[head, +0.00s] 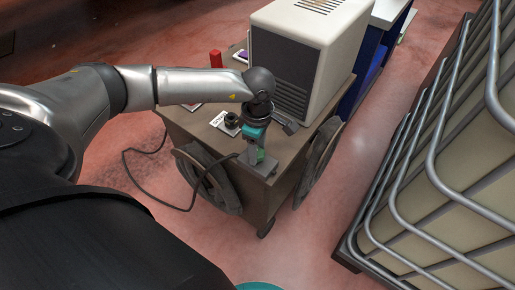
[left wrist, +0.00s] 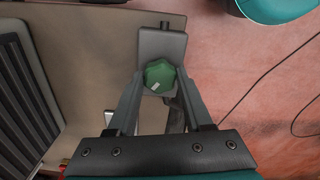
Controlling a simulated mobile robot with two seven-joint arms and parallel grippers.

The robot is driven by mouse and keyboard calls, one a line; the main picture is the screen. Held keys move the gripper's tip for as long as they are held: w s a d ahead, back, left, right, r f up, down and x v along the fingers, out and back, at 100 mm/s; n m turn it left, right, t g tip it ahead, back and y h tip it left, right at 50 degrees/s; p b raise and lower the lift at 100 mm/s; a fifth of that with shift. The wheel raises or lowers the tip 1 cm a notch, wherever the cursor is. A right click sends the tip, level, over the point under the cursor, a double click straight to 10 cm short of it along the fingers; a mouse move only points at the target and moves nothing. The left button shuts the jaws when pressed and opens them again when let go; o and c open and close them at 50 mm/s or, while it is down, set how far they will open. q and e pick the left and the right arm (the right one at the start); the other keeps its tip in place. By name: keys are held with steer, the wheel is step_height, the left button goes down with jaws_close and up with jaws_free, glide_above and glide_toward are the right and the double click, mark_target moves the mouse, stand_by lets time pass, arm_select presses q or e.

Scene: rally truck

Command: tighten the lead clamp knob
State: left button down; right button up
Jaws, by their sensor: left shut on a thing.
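The green clamp knob (left wrist: 160,77) has a small pale mark on it and sits on a grey clamp block (left wrist: 162,45) at the edge of the brown cart top. My left gripper (head: 256,156) points down at the cart's near corner, its two fingers on either side of the knob and closed on it. The clamp block (head: 266,168) also shows under the fingers in the head view. A dark cable runs from the clamp area. My right gripper is not in view.
A large beige machine (head: 311,50) stands on the cart (head: 199,127) just behind my left gripper. A red cylinder (head: 215,58) and a small black knob (head: 231,120) are near. A cable (head: 142,185) hangs to the floor. A metal-barred cage (head: 430,190) stands at right.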

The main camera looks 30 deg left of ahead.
arm_select(q)
steer(key=m, duration=0.2)
steer(key=shift+w+r+m+b, duration=0.2)
steer(key=shift+r+m+b, duration=0.1)
steer(key=shift+m, duration=0.1)
steer(key=m, duration=0.2)
steer(key=shift+m+b, duration=0.3)
steer(key=shift+m, duration=0.1)
steer(key=m+b, duration=0.1)
steer(key=m, duration=0.4)
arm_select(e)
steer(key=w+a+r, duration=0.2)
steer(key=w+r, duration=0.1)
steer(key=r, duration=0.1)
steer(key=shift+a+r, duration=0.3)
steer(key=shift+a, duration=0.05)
arm_select(q)
steer(key=shift+m, duration=0.4)
steer(key=c, duration=0.8)
jaws_free()
steer(key=o, duration=0.5)
steer(key=shift+s+f, duration=0.15)
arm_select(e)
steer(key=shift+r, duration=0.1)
